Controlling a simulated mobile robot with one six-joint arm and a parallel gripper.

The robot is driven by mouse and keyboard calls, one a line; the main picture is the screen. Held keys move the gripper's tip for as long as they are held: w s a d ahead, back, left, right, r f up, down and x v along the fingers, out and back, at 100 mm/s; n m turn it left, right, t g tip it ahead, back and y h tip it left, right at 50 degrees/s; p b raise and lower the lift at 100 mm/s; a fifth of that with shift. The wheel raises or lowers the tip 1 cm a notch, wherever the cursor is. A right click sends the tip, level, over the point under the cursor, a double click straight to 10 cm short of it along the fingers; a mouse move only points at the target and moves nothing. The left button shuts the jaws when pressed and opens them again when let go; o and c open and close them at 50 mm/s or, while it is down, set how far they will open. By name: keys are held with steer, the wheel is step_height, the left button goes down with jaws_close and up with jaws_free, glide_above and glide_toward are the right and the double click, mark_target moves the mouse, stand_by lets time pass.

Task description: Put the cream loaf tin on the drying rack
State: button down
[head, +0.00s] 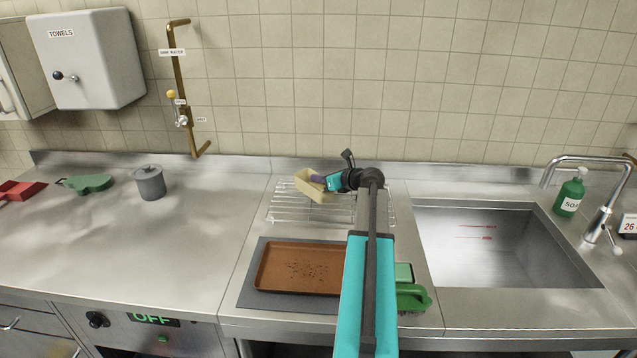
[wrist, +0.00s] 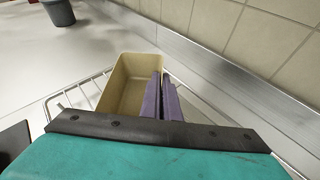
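The cream loaf tin (head: 309,189) is at the back left part of the wire drying rack (head: 283,212), open side up. I cannot tell whether it rests on the wires or is held just above them. My gripper (head: 318,178) reaches it from the right. In the wrist view the purple fingers of my gripper (wrist: 163,80) are close together on the right wall of the tin (wrist: 125,88), one inside and one outside. The wires of the rack (wrist: 88,95) show to the left of the tin.
A brown baking tray (head: 300,268) lies in front of the rack, with a green-handled brush (head: 412,297) to its right. The sink (head: 490,245) is on the right. A grey lidded pot (head: 150,184) stands on the left counter. The tiled wall is close behind.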

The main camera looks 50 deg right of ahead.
steer(key=shift+f, duration=0.9)
steer(key=shift+f, duration=0.1)
steer(key=c, duration=2)
jaws_free()
steer(key=b+v, duration=0.1)
steer(key=v, duration=1)
steer(key=shift+w+b, duration=0.1)
steer(key=shift+b, duration=0.25)
steer(key=shift+s+a+r, duration=0.1)
steer(key=shift+s+r, duration=0.25)
steer(key=shift+s, duration=0.25)
steer(key=shift+r, duration=0.1)
